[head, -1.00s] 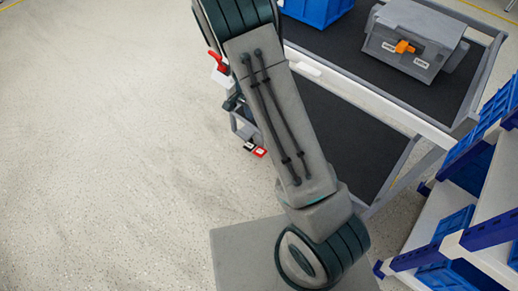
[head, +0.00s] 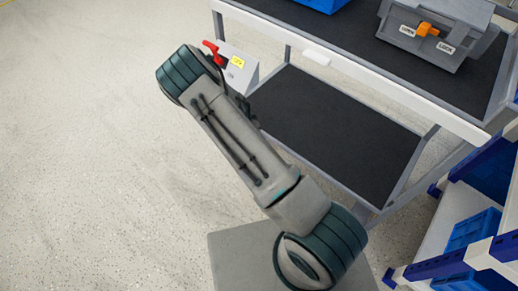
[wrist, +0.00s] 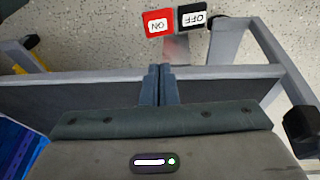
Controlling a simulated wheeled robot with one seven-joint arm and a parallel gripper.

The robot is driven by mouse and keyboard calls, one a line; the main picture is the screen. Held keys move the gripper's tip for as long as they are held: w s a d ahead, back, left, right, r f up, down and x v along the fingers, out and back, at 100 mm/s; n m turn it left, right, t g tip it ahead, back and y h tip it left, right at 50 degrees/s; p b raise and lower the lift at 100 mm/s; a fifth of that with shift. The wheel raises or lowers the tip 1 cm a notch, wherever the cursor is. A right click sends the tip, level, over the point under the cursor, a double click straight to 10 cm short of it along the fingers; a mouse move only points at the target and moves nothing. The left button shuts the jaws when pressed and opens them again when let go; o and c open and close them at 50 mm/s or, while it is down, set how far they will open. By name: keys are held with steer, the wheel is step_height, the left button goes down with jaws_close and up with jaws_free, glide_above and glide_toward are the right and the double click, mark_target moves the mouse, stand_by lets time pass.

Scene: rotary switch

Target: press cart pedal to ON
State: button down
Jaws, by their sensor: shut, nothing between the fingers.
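The cart pedal shows in the wrist view as two plates side by side, a red ON plate (wrist: 158,22) and a black OFF plate (wrist: 193,17), with their lettering upside down. A short grey piece shows between and below them. My gripper (wrist: 160,70) is shut and empty, its fingertips together below the red plate in the picture, with a visible gap to it. In the head view my arm hides the pedal and the gripper. The cart (head: 350,75) stands at the right of the head view.
A red lever (head: 212,48) sits by a grey box with a yellow label (head: 238,62) at the cart's left end. A grey box with an orange knob (head: 427,29) is on the cart's top. Blue-and-white shelving (head: 470,235) stands at right. Floor at left is clear.

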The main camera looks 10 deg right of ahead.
steer(key=shift+f, duration=0.1)
steer(key=b+x, duration=0.1)
steer(key=x, duration=0.3)
steer(key=b+x, duration=0.2)
steer(key=x, duration=0.2)
steer(key=s+b+x, duration=0.1)
steer(key=x, duration=0.3)
steer(key=shift+w+f+b, duration=0.1)
steer(key=shift+f+b, duration=0.2)
steer(key=shift+f, duration=0.55)
